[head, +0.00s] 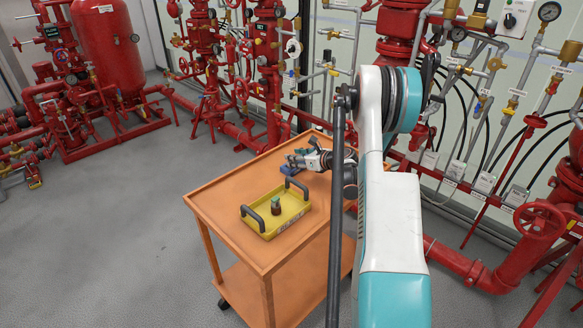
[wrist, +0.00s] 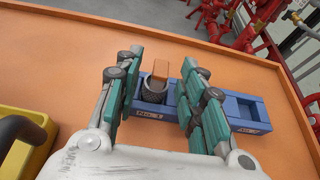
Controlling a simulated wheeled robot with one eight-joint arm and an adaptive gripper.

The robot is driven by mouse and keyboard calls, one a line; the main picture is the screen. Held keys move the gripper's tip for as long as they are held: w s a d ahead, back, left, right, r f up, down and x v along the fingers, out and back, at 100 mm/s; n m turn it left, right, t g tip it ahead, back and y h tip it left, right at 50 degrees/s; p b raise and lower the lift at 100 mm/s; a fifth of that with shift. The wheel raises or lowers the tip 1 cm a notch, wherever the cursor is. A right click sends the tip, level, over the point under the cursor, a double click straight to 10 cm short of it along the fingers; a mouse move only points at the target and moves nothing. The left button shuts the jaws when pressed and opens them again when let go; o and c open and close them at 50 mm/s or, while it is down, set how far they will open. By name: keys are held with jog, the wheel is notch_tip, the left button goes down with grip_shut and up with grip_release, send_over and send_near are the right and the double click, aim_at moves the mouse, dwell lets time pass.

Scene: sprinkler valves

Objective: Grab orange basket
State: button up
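A yellow basket (head: 284,222) with two dark handles sits on the orange cart top; no basket that is clearly orange shows. The basket's corner is also at the left of the wrist view (wrist: 40,130). My gripper (head: 294,158) is behind the basket, near the cart's far edge. In the wrist view its teal-padded fingers (wrist: 162,62) are spread apart over a blue tray (wrist: 245,108). A dark ribbed piece with an orange top (wrist: 155,88) shows between the fingers, with visible gaps on both sides.
The orange cart (head: 220,204) has bare top around the basket and a lower shelf. Red pipes and valves (head: 272,60) line the wall behind it. Grey floor (head: 120,235) is open to the left.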

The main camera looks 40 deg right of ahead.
grip_shut()
jog(key=shift+r, duration=0.15)
